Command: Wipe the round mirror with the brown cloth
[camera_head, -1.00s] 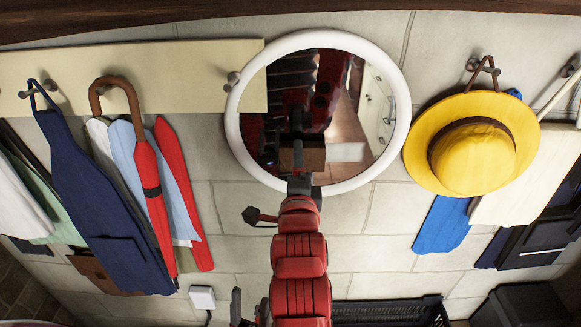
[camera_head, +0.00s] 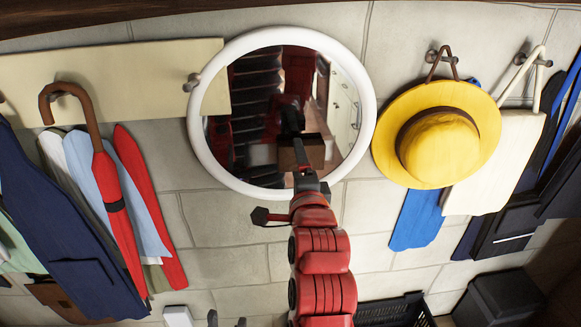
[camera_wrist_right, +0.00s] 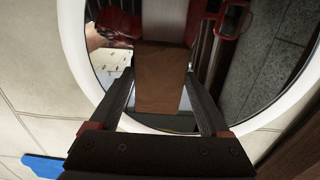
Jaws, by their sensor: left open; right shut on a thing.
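The round mirror (camera_head: 370,112) has a white rim and hangs on the stone wall, upper middle of the head view; its rim also shows in the wrist view (camera_wrist_right: 72,45). My right gripper (camera_wrist_right: 160,78) is shut on the brown cloth (camera_wrist_right: 160,85), a folded block between its fingers. In the head view the cloth (camera_head: 308,152) is in front of the mirror's lower right part. I cannot tell whether it touches the glass. My left gripper (camera_head: 227,321) is open and empty at the bottom edge, below the mirror; only its fingertips show.
Left of the mirror, a red umbrella (camera_head: 116,200) and clothes hang from a cream board (camera_head: 150,70). Right of it hang a yellow hat (camera_head: 400,110), a blue cloth (camera_head: 415,220) and a cream bag (camera_head: 490,180). A black crate (camera_head: 395,312) is below.

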